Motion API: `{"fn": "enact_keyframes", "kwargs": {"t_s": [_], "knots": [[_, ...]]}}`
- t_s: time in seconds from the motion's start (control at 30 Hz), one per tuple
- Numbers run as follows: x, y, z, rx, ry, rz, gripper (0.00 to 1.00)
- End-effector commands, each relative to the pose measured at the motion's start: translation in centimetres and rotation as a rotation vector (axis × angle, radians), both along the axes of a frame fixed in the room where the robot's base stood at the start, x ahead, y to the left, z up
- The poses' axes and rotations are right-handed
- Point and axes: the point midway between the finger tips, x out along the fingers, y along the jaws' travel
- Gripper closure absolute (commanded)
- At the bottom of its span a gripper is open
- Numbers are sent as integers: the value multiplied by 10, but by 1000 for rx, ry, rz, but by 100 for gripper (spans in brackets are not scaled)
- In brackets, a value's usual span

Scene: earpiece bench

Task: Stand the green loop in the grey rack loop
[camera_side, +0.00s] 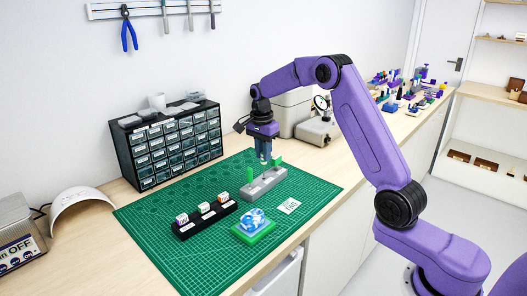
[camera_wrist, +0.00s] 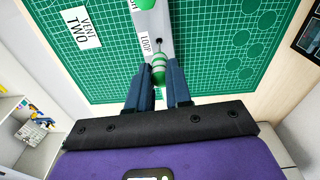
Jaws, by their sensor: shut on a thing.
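My gripper (camera_side: 265,158) is over the far right end of the grey rack (camera_side: 262,188), fingers pointing down. In the wrist view its two fingers (camera_wrist: 159,90) are shut on the green loop (camera_wrist: 159,68), a rounded green piece with pale bands. The green loop also seems to show by the fingertips in the side view (camera_side: 277,161). The grey rack, labelled LOOP in the wrist view (camera_wrist: 148,22), has a dark hole just beyond the held piece. I cannot tell whether the loop touches the rack. Another green piece (camera_side: 250,175) stands upright at the rack's left end.
A black rack (camera_side: 207,220) with several small coloured pieces lies left of the grey rack. A blue-and-white piece sits on a green block (camera_side: 253,233) in front. A white VENT TWO card (camera_wrist: 80,28) lies on the green mat (camera_side: 150,215). A drawer cabinet (camera_side: 170,150) stands behind.

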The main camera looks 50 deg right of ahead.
Motion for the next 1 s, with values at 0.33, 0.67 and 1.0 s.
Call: {"fn": "enact_keyframes", "kwargs": {"t_s": [0.33, 0.67, 1.0], "knots": [[0, 0, 0, 0, 0, 0, 100], [0, 0, 0, 0, 0, 0, 100], [0, 0, -7, 0, 0, 0, 100]]}}
